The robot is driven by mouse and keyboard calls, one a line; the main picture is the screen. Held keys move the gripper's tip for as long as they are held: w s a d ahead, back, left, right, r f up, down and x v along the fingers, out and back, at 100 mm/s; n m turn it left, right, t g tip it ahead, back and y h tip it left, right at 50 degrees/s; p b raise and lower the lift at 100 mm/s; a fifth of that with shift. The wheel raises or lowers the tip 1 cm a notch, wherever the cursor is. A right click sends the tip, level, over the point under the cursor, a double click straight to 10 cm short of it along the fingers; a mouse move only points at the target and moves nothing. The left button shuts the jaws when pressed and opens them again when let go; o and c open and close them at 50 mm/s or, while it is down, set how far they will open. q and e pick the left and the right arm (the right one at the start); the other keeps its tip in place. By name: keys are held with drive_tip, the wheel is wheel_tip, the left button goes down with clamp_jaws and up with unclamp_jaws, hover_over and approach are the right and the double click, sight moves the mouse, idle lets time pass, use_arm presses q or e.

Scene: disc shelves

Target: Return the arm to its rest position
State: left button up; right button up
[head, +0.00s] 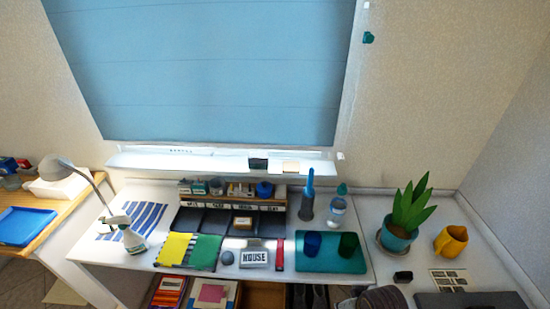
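Neither of my grippers shows in the head view, and no arm can be made out clearly. A dark rounded shape (382,299) is cut off by the bottom edge, right of the middle; I cannot tell what it is. The white desk (345,285) runs across the lower part of the view. On it stands a compartment organizer (190,222) with a row of labelled slots. A yellow card (174,249) and a green card (205,251) lie in front of it, beside a grey block marked HOUSE (254,256).
A potted plant (397,236) and yellow mug (451,241) stand at right. Open shelves lie below the desk.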

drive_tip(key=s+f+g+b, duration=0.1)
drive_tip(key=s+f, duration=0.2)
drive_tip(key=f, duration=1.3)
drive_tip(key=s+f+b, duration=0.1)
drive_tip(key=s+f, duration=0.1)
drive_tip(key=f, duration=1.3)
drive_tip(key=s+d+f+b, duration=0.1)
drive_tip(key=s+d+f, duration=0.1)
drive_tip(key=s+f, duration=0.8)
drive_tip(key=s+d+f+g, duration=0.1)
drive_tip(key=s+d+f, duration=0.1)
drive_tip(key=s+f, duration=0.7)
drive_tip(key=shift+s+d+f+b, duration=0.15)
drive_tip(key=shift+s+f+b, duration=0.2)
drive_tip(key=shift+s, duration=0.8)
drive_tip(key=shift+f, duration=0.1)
